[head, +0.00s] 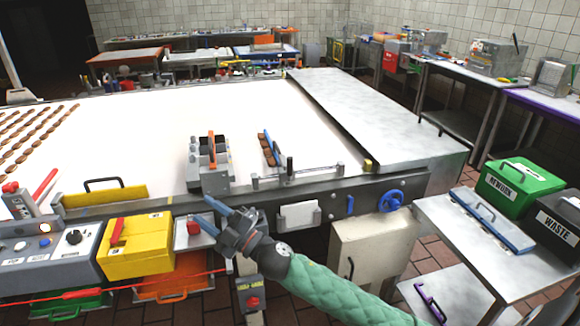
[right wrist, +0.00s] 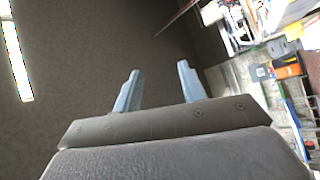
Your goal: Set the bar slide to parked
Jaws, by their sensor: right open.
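A slide rail (head: 330,175) runs along the near edge of the white belt, with an upright black handle (head: 290,166) toward its left part. I take this to be the bar slide; no parked mark is readable. My left gripper is not in view.
A grey machine block with an orange part (head: 210,160) stands on the belt left of the handle. A blue handwheel (head: 391,201) and white box (head: 299,214) are on the front. A yellow box (head: 135,247) and control panel (head: 45,250) are at left. The belt's middle is clear.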

